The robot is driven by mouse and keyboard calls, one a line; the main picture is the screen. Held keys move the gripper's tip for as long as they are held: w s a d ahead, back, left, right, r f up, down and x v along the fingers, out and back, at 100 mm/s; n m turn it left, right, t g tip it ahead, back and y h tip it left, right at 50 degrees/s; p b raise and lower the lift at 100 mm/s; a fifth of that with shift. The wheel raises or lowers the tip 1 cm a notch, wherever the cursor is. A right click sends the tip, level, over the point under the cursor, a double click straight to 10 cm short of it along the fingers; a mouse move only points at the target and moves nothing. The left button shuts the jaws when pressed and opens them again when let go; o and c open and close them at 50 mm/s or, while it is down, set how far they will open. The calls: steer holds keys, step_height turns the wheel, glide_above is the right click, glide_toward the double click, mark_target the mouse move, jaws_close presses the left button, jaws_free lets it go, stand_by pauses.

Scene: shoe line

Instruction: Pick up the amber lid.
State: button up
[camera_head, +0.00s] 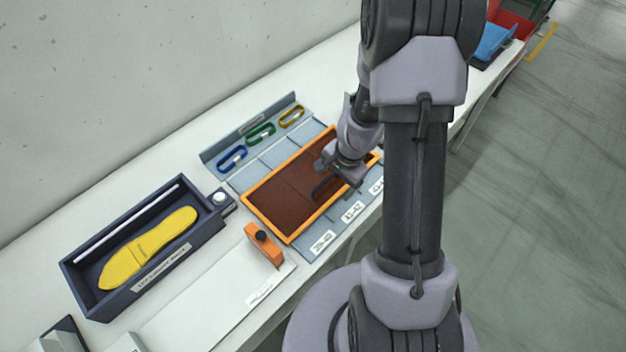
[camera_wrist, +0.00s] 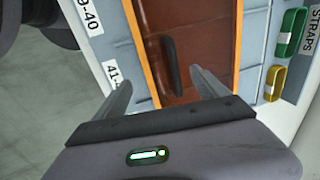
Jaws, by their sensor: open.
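The amber lid (camera_head: 278,203) is a brown, see-through panel in an orange frame, lying over a grey-blue tray of compartments in the head view. The lid also shows in the wrist view (camera_wrist: 207,45), with a dark bar handle (camera_wrist: 171,66) standing on it. My gripper (camera_head: 325,183) is over the right part of the lid, close to the handle. In the wrist view my gripper (camera_wrist: 162,76) is open, its fingers either side of the handle's near end. Nothing is held. Whether the fingers touch the lid cannot be told.
Blue, green and yellow straps (camera_head: 260,133) lie along the tray's back edge. A dark box (camera_head: 85,295) with a yellow insole (camera_head: 148,248) stands to the left. An orange clamp-like piece (camera_head: 264,244) with a black knob sits in front of the lid. White table (camera_head: 105,212) is clear behind the box.

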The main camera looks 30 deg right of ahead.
mark_target(328, 193)
steer(key=f, duration=0.1)
steer(key=a+f+b, duration=0.1)
steer(key=f, duration=0.1)
steer(key=f+b, duration=0.1)
steer(key=shift+w+a+f, duration=0.15)
steer(key=shift+w+f, duration=0.2)
steer(key=shift+r, duration=0.1)
jaws_close()
